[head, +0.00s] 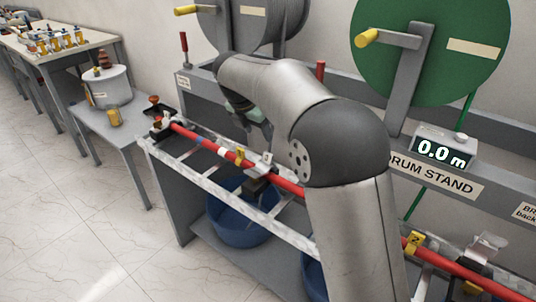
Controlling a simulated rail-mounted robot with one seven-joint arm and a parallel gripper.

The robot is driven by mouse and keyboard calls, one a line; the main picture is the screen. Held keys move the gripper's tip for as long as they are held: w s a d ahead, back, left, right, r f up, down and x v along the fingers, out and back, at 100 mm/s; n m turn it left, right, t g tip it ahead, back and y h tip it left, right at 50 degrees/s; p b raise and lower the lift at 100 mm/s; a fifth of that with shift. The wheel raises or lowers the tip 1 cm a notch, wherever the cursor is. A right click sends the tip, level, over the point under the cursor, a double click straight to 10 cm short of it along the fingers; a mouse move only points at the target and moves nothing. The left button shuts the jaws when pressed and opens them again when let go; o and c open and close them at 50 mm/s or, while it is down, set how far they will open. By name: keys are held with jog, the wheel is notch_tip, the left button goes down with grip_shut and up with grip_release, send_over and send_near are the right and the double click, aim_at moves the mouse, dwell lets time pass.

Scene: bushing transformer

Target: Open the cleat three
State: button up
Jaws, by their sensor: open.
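A red cable (205,142) runs along a metal ladder tray (215,183). A pale metal cleat (263,166) sits on the cable in mid view, with a yellow tag (239,156) just left of it. Another cleat (484,250) stands at the lower right, near a yellow tag (412,243). I cannot read for certain which cleat is three, nor tell whether the middle cleat is open or shut. My gripper (262,128) points down, open, above and behind the middle cleat and apart from it. My arm hides part of the cable to the right.
A drum stand (437,178) with a green drum (460,45) and a grey drum stands behind the tray. A display (443,150) reads 0.0 m. Blue tubs (240,228) lie below the tray. A side table (125,125) holds a pot. Floor at left is clear.

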aim_at(267, 154)
jog(key=x, duration=1.1)
jog(key=shift+f, duration=0.3)
